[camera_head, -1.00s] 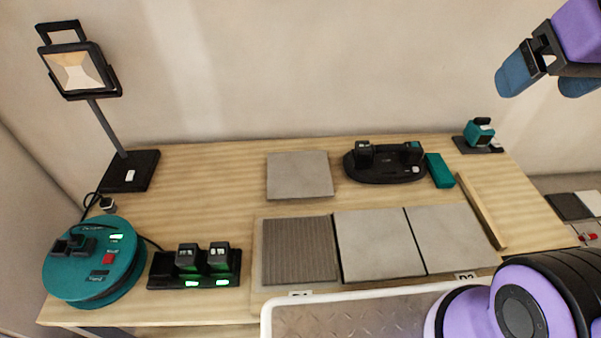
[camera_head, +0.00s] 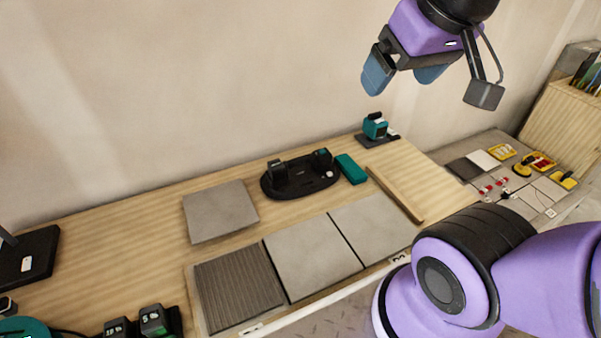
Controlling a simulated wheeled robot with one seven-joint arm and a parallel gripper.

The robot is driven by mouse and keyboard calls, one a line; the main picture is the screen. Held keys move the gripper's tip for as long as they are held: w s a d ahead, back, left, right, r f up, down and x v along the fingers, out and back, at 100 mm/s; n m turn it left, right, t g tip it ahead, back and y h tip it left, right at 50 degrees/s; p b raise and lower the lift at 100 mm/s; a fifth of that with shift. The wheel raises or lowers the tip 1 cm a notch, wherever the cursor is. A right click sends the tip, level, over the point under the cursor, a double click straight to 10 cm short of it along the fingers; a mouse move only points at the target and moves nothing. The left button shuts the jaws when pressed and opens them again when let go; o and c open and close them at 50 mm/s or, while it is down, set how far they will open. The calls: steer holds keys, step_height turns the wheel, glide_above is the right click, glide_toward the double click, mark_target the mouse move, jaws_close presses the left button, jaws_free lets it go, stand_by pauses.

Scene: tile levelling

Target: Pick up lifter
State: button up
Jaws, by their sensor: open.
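The lifter appears to be the black oval device (camera_head: 300,182) with two upright dark grips, lying flat on the wooden workbench (camera_head: 120,225). It is between a loose grey tile (camera_head: 220,211) and a teal block (camera_head: 350,168). My gripper (camera_head: 404,77) is open and empty, with blue fingertips. It hangs in the air up and to the right of the lifter, well apart from it. Nothing hides the lifter.
Two smooth grey tiles (camera_head: 312,256) and a ridged one (camera_head: 238,287) lie along the front. A wooden strip (camera_head: 395,194) and a small teal device (camera_head: 375,127) are to the right. A second table (camera_head: 480,150) holds small tools. My purple arm covers the lower right.

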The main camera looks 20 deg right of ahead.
steer(key=shift+w, duration=0.15)
steer(key=c, duration=0.6)
steer(key=shift+o, duration=0.2)
steer(key=n+g+y, duration=0.4)
steer(key=n+g, duration=0.1)
steer(key=n, duration=1.3)
glide_above(304, 157)
steer(key=d, duration=0.3)
steer(key=f, duration=3.5)
steer(key=shift+s+a, duration=0.2)
steer(key=shift+a, duration=0.05)
steer(key=shift+w+f+y, duration=0.1)
steer(key=shift+f+y, duration=0.2)
steer(key=shift+f, duration=0.35)
steer(key=x, duration=0.4)
steer(key=shift+f, duration=0.4)
steer(key=shift+x, duration=3)
